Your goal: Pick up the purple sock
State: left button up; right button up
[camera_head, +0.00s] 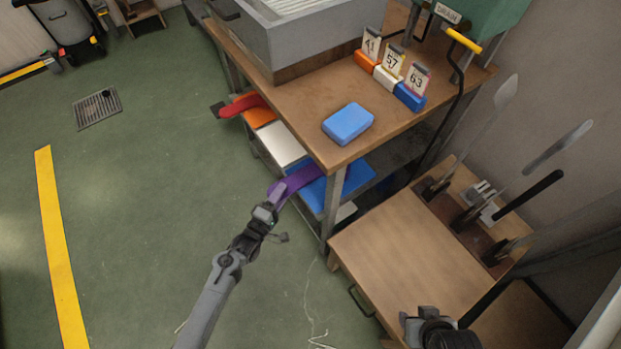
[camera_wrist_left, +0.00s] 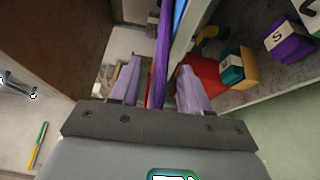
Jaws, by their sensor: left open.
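The purple sock (camera_head: 302,178) lies at the lower shelf of the bench, over a blue bin, and its end sticks out past the shelf's front edge. My left gripper (camera_head: 276,193) is at this hanging end. In the left wrist view the sock (camera_wrist_left: 161,55) runs as a narrow strip between the two open fingers (camera_wrist_left: 158,88), with gaps beside it. Whether either finger touches it I cannot tell. My right gripper (camera_head: 428,318) is at the bottom right, over the low wooden table, and its fingers are not clear.
A red item (camera_head: 242,105) sticks out above an orange bin (camera_head: 259,117), beside a white bin (camera_head: 282,141). The bench top (camera_head: 300,104) carries a blue block (camera_head: 348,124) and numbered stands.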

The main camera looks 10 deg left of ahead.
pick_arm(q)
jog(key=shift+x, duration=0.9)
jog(key=shift+s+a, duration=0.1)
jog(key=shift+s, duration=0.05)
jog(key=c, duration=0.8)
jog(key=shift+r, duration=0.1)
